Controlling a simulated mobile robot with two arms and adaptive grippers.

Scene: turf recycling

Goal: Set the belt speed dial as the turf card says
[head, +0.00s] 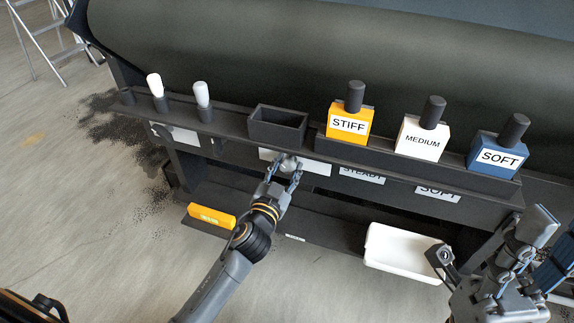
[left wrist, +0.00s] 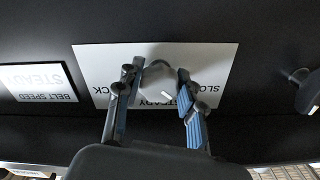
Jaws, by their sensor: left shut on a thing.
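My left gripper (head: 285,172) is shut on the grey belt speed dial (left wrist: 158,78), which sits on a white plate (head: 315,168) on the front of the dark bench. In the left wrist view its fingers (left wrist: 157,88) are on both sides of the dial. The plate's labels appear upside down there, with SLOW, STEADY and a partly hidden word. The dial's white mark lies toward STEADY. A card (left wrist: 42,82) beside the plate reads BELT SPEED STEADY. My right gripper (head: 525,255) is at the lower right, away from the dial; its jaws are unclear.
Yellow STIFF (head: 348,124), white MEDIUM (head: 422,139) and blue SOFT (head: 498,158) blocks stand on the ledge. An empty dark bin (head: 277,127) and two white-topped handles are left of them. A white tray (head: 405,255) and a yellow object (head: 211,216) lie lower.

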